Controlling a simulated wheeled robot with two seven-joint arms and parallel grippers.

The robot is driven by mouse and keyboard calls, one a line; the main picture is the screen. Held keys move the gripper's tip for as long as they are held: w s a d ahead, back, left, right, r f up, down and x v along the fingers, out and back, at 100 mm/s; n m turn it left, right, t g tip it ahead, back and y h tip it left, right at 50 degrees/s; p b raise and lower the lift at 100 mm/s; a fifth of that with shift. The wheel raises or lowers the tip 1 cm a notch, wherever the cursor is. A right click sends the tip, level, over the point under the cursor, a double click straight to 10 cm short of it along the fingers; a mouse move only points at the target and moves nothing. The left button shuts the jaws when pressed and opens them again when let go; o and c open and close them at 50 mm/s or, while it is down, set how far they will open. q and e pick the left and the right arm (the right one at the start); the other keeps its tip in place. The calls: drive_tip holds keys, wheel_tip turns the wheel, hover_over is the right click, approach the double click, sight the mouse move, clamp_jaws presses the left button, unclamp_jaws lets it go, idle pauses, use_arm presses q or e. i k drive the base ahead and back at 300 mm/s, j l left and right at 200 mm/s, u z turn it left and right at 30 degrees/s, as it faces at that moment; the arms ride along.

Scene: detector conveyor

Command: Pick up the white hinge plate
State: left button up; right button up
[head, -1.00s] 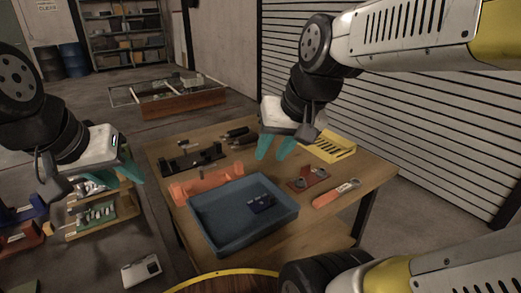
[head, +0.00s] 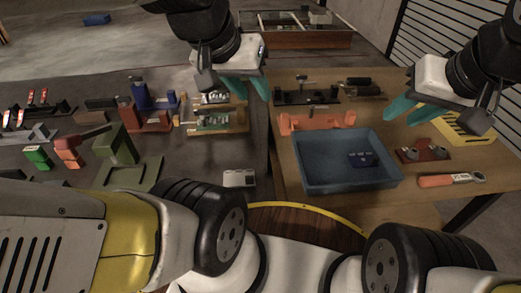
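A small white plate (head: 239,178), which looks like the white hinge plate, lies flat on the dark left table near its right front edge. Nothing covers it. My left gripper (head: 245,90) has teal fingers spread apart and empty. It hangs above the far part of the table, beyond the plate and near the wooden rack. My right gripper (head: 404,98) also has its teal fingers apart and empty. It is over the right table, beyond the blue tray and well away from the plate.
A blue tray (head: 312,179) holding a dark blue part stands on the wooden right table, with an orange bracket (head: 315,122) behind it. A wooden rack (head: 222,127) and a green fixture (head: 122,150) stand on the left table. The surface around the plate is clear.

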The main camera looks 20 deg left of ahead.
sight(238, 178)
drive_tip(key=k+u, duration=0.35)
drive_tip(key=k+j+u, duration=0.1)
drive_tip(key=u, duration=0.2)
